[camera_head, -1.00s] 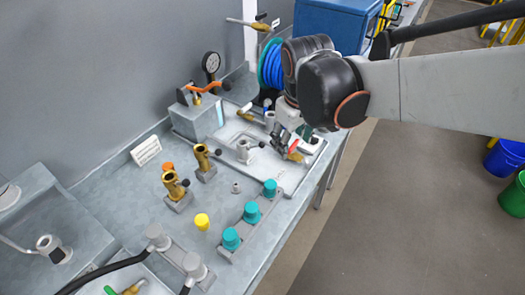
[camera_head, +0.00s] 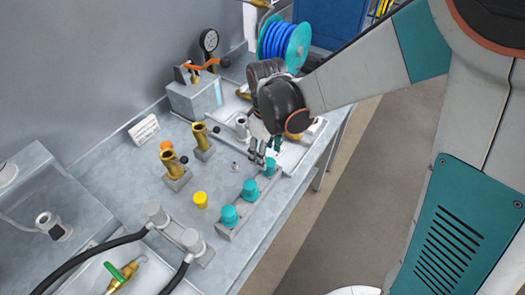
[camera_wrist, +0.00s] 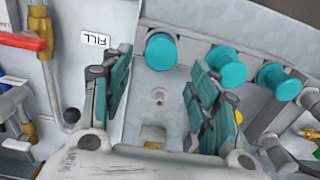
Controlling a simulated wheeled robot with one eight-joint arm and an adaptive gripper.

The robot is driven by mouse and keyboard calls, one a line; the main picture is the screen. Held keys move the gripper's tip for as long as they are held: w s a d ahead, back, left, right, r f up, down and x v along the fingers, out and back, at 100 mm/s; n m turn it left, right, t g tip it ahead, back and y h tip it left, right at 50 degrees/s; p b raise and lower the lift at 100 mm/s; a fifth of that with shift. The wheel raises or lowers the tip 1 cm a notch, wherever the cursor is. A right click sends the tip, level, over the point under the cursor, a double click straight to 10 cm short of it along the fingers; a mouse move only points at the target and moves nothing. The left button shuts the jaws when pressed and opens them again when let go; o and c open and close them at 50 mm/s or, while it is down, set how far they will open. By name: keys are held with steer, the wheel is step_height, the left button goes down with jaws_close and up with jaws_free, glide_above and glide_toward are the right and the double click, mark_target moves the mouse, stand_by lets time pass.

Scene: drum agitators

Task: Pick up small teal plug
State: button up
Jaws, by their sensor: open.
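Three teal plugs stand upright in a row on a grey rail (camera_head: 238,206) along the bench's front edge: a near one (camera_head: 229,216), a middle one (camera_head: 250,190) and a far one (camera_head: 269,168). The far one looks smallest in the head view, but distance makes sizes hard to compare. My gripper (camera_head: 264,152) points down, open and empty, just above and beside the far plug. In the wrist view my open fingers (camera_wrist: 160,88) frame bare bench, with the far plug (camera_wrist: 162,51) just beyond them. The other two plugs (camera_wrist: 228,66) (camera_wrist: 277,82) lie to its right.
A yellow plug (camera_head: 200,200) and brass fittings (camera_head: 170,163) stand left of the rail. Black hoses (camera_head: 100,250) lie at the near end; a blue reel (camera_head: 283,42) stands at the back.

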mark_target(269, 161)
steer(key=shift+s+d+f+b, duration=0.15)
steer(key=shift+f+b, duration=0.5)
steer(key=shift+f, duration=0.9)
steer(key=shift+s+d+f+b, duration=0.1)
steer(key=shift+d+f+b, duration=0.35)
steer(key=shift+f, duration=1.05)
steer(key=shift+a+r, duration=0.1)
steer(key=shift+a, duration=0.1)
steer(key=c, duration=1.2)
step_height(269, 161, up, 20)
steer(key=p, duration=1.3)
steer(key=shift+p, duration=0.4)
